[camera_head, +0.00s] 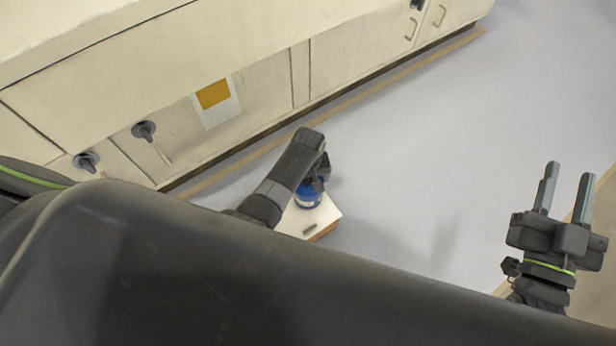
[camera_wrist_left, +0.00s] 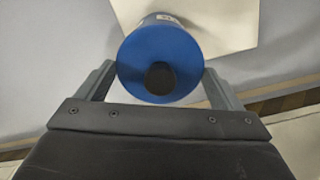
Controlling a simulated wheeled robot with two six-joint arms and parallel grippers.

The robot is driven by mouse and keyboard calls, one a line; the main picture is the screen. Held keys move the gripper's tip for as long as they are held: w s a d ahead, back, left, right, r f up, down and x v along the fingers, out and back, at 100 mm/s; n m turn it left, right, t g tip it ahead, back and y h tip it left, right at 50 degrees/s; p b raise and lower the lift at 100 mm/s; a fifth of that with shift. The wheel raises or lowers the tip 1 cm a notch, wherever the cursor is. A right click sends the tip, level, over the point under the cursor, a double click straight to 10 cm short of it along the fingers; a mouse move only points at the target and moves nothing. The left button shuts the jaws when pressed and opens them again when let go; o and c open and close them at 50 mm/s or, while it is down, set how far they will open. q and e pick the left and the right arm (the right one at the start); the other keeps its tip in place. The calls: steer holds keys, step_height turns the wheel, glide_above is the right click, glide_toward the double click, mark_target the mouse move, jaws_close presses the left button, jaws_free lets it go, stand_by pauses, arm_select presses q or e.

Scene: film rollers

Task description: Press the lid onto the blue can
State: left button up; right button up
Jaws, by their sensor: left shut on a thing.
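The blue can (camera_head: 307,198) stands upright on a white-topped block under my left gripper (camera_head: 320,180). A pale label shows low on its side in the head view. In the left wrist view, a round blue lid (camera_wrist_left: 143,58) with a dark knob fills the space between the fingers of my left gripper (camera_wrist_left: 160,85). The fingers lie against either side of its rim, so the gripper is shut on the lid. The lid lines up with the can; whether there is a gap between them is hidden. My right gripper (camera_head: 564,195) is open and empty, far to the right.
The white-topped block (camera_head: 328,213) has a brown side and stands on the grey floor. A long cream cabinet (camera_head: 270,80) with knobs and a yellow notice runs behind it. The floor (camera_head: 420,150) between block and right gripper is clear.

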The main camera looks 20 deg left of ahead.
arm_select(q)
steer(key=shift+p, duration=0.55)
stand_by(1.0)
steer(key=shift+f+p, duration=0.15)
steer(key=shift+p, duration=0.25)
stand_by(1.3)
steer(key=o, duration=0.8)
steer(key=shift+c, duration=0.2)
step_height(320, 180, up, 7)
steer(key=p, duration=0.8)
